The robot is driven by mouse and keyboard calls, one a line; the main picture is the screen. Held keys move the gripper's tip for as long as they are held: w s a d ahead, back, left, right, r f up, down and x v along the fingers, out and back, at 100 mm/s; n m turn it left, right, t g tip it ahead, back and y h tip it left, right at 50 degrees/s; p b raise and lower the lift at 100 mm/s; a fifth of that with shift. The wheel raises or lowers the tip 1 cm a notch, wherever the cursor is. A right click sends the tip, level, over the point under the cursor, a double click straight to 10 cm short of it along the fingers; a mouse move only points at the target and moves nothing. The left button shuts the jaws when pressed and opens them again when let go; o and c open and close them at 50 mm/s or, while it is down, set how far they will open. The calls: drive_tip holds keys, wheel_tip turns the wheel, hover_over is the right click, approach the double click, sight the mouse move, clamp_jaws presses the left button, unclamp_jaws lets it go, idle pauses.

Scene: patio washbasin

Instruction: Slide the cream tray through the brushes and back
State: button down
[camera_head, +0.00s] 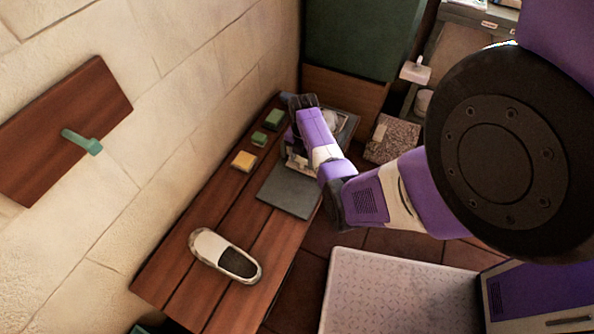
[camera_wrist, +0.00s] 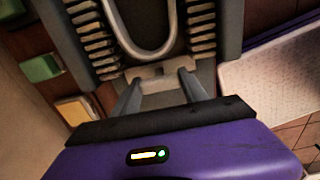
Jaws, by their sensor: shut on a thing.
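The cream tray (camera_wrist: 158,72) shows its pale near end in the wrist view, between my gripper's two grey fingers. My gripper (camera_wrist: 160,88) is shut on it. Beyond it, a pale U-shaped rim with a dark inside, like a shoe's heel, lies between two rows of brushes. The left brushes (camera_wrist: 93,38) and right brushes (camera_wrist: 201,28) have pale bristles on a grey frame. The far part of the tray is out of the wrist view. In the head view my arm hides most of the brush unit at the bench's far end.
A cream shoe (camera_head: 221,255) lies on the near part of the wooden bench (camera_head: 175,265). A grey mat (camera_head: 289,190), a yellow block (camera_head: 243,160) and green blocks (camera_head: 274,119) lie farther along. A stone wall borders the left; a pale floor tray (camera_head: 395,295) is at right.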

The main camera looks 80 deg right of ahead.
drive_tip(key=shift+s+d, duration=0.2)
drive_tip(key=shift+d, duration=0.6)
drive_tip(key=c, duration=0.6)
unclamp_jaws()
drive_tip(key=shift+r, duration=0.35)
wheel_tip(320, 180, up, 7)
drive_tip(key=p, duration=0.1)
drive_tip(key=shift+p, duration=0.4)
drive_tip(key=shift+r, duration=0.1)
